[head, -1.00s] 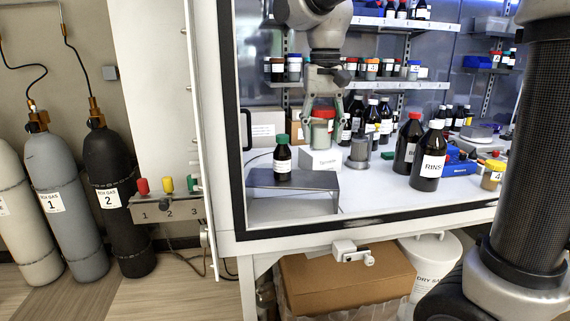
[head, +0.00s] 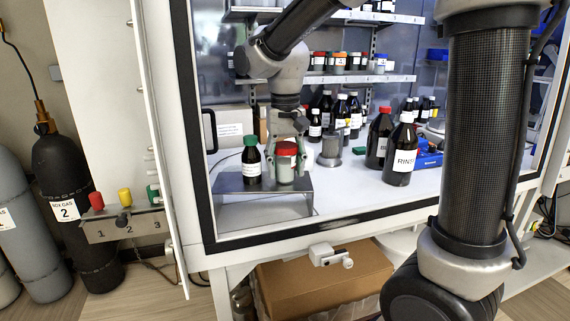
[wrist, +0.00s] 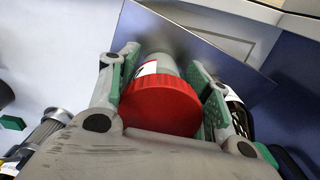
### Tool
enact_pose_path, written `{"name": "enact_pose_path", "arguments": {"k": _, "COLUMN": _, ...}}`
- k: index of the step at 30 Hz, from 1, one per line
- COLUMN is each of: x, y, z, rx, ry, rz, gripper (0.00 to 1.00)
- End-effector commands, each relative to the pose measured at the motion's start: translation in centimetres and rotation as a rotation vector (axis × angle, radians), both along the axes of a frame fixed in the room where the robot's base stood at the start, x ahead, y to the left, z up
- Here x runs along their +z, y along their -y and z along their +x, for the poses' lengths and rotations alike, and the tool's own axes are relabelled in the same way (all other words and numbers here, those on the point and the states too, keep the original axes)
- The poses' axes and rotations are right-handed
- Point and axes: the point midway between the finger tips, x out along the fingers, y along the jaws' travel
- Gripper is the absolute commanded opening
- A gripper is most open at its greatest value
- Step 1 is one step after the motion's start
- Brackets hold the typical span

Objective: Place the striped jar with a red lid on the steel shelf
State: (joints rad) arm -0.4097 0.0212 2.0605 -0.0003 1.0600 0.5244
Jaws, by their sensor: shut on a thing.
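The jar with a red lid (head: 287,149) is upright between the fingers of my gripper (head: 286,166), which is shut on its sides. Its body is pale grey-green with a white label; stripes are not clear. The steel shelf (head: 229,188) is a low grey riser inside the enclosure. The jar is at the shelf's right part; I cannot tell whether its base touches the top. In the wrist view the red lid (wrist: 160,105) faces the camera between the green finger pads, with the shelf plate (wrist: 228,62) beyond it.
A dark bottle with a green cap (head: 251,163) stands on the shelf close left of the jar. A metal cylinder (head: 330,150) and several dark bottles, including one labelled RINS (head: 402,155), stand to the right. Window frame (head: 350,217) borders the front.

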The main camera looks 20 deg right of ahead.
Motion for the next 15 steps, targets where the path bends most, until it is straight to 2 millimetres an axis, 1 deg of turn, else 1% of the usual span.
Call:
{"name": "enact_pose_path", "arguments": {"k": 9, "x": -0.24, "y": 0.0, "z": 0.0, "rx": 0.0, "ry": -0.001, "rz": 0.0, "gripper": 0.24}}
{"name": "enact_pose_path", "arguments": {"k": 10, "x": -0.21, "y": 0.0, "z": 0.0, "rx": 0.0, "ry": 0.0, "rz": 0.0, "gripper": 0.54}}
{"name": "enact_pose_path", "arguments": {"k": 11, "x": -0.2, "y": 0.0, "z": 0.0, "rx": 0.0, "ry": 0.0, "rz": 0.0, "gripper": 0.59}}
{"name": "enact_pose_path", "arguments": {"k": 15, "x": -0.19, "y": -0.01, "z": 0.01, "rx": 0.0, "ry": 0.0, "rz": 0.0, "gripper": 0.59}}
